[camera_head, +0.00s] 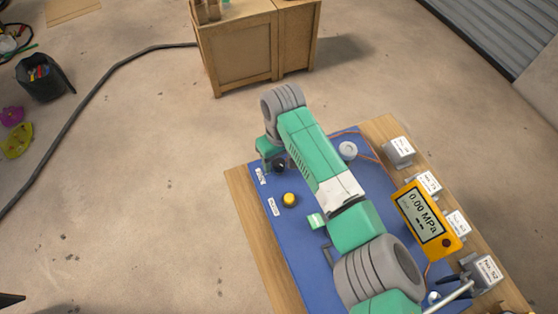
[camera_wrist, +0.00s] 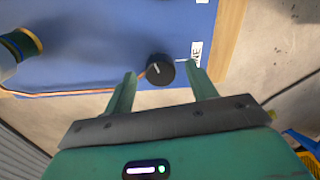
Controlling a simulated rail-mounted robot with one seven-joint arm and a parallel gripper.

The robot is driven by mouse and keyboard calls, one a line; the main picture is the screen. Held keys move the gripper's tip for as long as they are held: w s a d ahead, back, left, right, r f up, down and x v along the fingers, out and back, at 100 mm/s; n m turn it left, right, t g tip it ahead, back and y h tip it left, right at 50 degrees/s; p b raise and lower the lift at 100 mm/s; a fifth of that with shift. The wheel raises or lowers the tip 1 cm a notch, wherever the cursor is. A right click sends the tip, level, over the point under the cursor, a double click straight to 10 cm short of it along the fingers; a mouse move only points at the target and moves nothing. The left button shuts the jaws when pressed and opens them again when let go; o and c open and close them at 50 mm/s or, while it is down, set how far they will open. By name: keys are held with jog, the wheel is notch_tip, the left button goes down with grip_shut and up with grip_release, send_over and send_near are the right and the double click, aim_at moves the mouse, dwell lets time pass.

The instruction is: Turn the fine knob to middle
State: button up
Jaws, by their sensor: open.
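The fine knob is black and round with a white pointer mark; in the wrist view the knob (camera_wrist: 160,72) stands on the blue panel (camera_wrist: 100,45), beside a white label (camera_wrist: 196,52) whose visible letters end in "NE". In the head view the black knob (camera_head: 279,165) is partly hidden by my arm. My gripper (camera_wrist: 163,76) is open, with one green finger on each side of the knob in the wrist view. I cannot tell whether either finger touches it.
A yellow knob (camera_head: 289,200) and a white round part (camera_head: 347,150) are on the panel. A yellow meter (camera_head: 426,219) reads 0.00 MPa at the right, near several grey labelled blocks (camera_head: 399,152). A wooden cabinet (camera_head: 244,50) stands on the floor behind.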

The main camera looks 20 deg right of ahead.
jog(key=shift+f, duration=0.4)
jog(key=c, duration=1)
jog(key=shift+a+r+p, duration=0.1)
jog(key=shift+p, duration=0.25)
